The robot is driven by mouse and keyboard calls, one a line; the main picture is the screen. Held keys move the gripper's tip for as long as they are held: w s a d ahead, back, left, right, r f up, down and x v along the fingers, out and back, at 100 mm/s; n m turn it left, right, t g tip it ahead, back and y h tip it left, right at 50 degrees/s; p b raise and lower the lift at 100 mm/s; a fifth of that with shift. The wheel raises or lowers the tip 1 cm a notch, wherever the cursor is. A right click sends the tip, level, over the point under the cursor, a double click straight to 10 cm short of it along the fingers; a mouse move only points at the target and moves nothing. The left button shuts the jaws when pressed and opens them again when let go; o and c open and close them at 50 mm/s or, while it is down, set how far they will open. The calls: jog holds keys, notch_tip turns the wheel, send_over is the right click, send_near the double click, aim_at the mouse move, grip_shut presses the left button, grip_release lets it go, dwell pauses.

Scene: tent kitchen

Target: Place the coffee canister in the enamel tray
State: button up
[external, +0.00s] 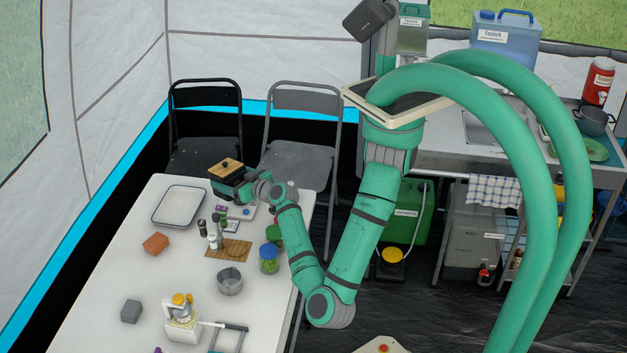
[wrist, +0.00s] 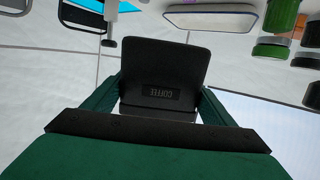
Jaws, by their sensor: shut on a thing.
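The coffee canister (external: 224,169) is a dark box with a wooden lid and a small knob. In the wrist view its black side (wrist: 165,75) shows a COFFEE label, upside down. My gripper (external: 230,183) is shut on it, with a green finger on each side in the wrist view (wrist: 160,105). The canister appears held above the table's far end, right of the enamel tray. The enamel tray (external: 179,206) is white with a dark rim, lies on the table and looks empty. Part of it shows at the top of the wrist view (wrist: 213,20).
The white table (external: 113,262) also holds an orange block (external: 156,243), several small shakers by a wooden board (external: 236,248), green-filled jars (external: 268,262), a metal pot (external: 229,282) and a grey block (external: 131,311). Two folding chairs (external: 300,150) stand behind. The table left of the tray is clear.

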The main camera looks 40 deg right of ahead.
aim_at(216, 177)
jog(key=shift+w+d+r+m+t+h, duration=0.2)
jog(key=shift+r+m+h, duration=0.3)
jog(key=shift+m+h, duration=0.35)
jog(key=shift+w+d+r+m+t+h, duration=0.1)
jog(key=shift+d+r+m+t+h, duration=0.1)
jog(key=shift+r+m+h, duration=0.6)
jog(key=shift+h, duration=0.65)
jog(key=shift+a+r+m+h, duration=0.1)
jog(key=shift+a+m+h, duration=0.15)
jog(key=shift+h, duration=0.05)
jog(key=a, duration=0.1)
jog(key=a+m+h, duration=0.1)
jog(key=a, duration=0.1)
jog(key=a+h, duration=0.1)
jog(key=a, duration=0.1)
jog(key=shift+s+a+m, duration=0.2)
jog(key=shift+s+m, duration=0.1)
jog(key=shift+s, duration=0.05)
jog(key=s+a+r+m+h, duration=0.2)
jog(key=a+h, duration=0.1)
jog(key=a, duration=0.3)
jog(key=shift+w+a+f, duration=1.45)
jog(key=shift+w+f, duration=0.45)
jog(key=shift+f, duration=0.2)
jog(key=shift+w+a+f, duration=1.45)
jog(key=shift+w+f, duration=0.4)
jog(key=shift+f, duration=0.25)
jog(key=shift+w+a+f, duration=1.45)
jog(key=shift+w+f, duration=0.45)
jog(key=shift+f, duration=0.2)
